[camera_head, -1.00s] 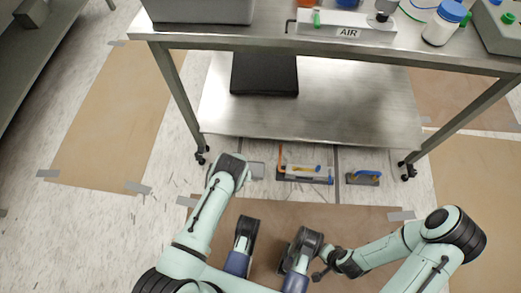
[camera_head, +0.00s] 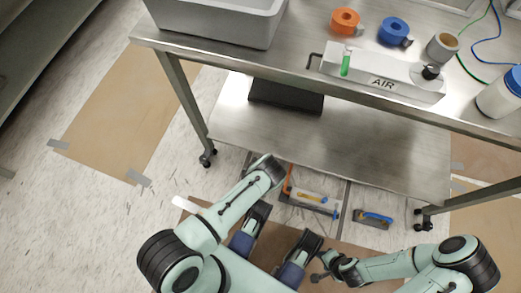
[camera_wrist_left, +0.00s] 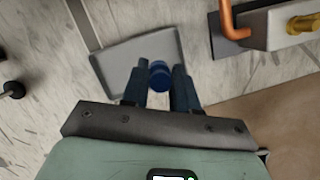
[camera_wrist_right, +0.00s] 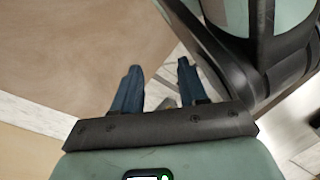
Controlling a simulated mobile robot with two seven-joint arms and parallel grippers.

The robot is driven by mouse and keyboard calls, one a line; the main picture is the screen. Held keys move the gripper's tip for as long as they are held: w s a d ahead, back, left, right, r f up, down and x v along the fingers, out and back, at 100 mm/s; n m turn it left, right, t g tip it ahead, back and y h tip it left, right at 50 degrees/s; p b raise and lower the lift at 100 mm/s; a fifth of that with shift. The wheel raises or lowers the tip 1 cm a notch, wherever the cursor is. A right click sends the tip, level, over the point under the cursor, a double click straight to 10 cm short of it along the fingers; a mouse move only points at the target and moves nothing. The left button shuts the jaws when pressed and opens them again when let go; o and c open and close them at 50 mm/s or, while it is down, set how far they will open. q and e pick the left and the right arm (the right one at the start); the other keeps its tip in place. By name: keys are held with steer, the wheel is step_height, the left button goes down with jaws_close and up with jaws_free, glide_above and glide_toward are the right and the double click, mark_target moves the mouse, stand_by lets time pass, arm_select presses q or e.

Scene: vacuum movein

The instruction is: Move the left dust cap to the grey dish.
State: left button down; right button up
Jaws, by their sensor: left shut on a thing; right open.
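In the left wrist view my left gripper (camera_wrist_left: 160,80) is shut on a round blue dust cap (camera_wrist_left: 160,74). The cap shows between its two dark blue fingers. A flat grey dish (camera_wrist_left: 133,56) lies on the floor below and beyond the fingers, and the held cap overlaps its right part in the picture. I cannot tell the height between them. In the right wrist view my right gripper (camera_wrist_right: 156,90) is open and empty above the brown floor mat. The fingertips of both grippers are not clear in the head view, where my left arm largely covers the dish.
A grey block with an orange handle (camera_wrist_left: 235,22) and yellow knob (camera_wrist_left: 302,22) lies right of the dish. A blue-handled tool (camera_head: 374,217) lies farther right. The steel bench (camera_head: 330,150) stands ahead on castors, with a grey bin (camera_head: 225,25) and AIR block (camera_head: 385,75) on top.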

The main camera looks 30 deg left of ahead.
arm_select(q)
steer(key=shift+s+b+x, duration=0.2)
steer(key=shift+b+x, duration=0.95)
steer(key=shift+x, duration=0.1)
steer(key=shift+f, duration=0.5)
arm_select(e)
steer(key=shift+g, duration=0.9)
steer(key=shift+s+d+f, duration=0.1)
steer(key=shift+s+f, duration=0.3)
steer(key=shift+s, duration=0.35)
steer(key=shift+s+d+f, duration=0.1)
steer(key=shift+s+f, duration=0.3)
steer(key=shift+s, duration=0.35)
steer(key=shift+s+d+f, duration=0.1)
steer(key=shift+s+f, duration=0.3)
steer(key=shift+s, duration=0.35)
arm_select(q)
steer(key=shift+s+r+p, duration=0.1)
steer(key=shift+r+p, duration=0.05)
steer(key=shift+p, duration=0.15)
arm_select(e)
steer(key=shift+r, duration=0.2)
arm_select(q)
steer(key=shift+f, duration=0.4)
arm_select(e)
steer(key=shift+f, duration=0.15)
arm_select(q)
steer(key=shift+a+f+b, duration=0.1)
steer(key=shift+f+b, duration=0.2)
steer(key=shift+f, duration=0.1)
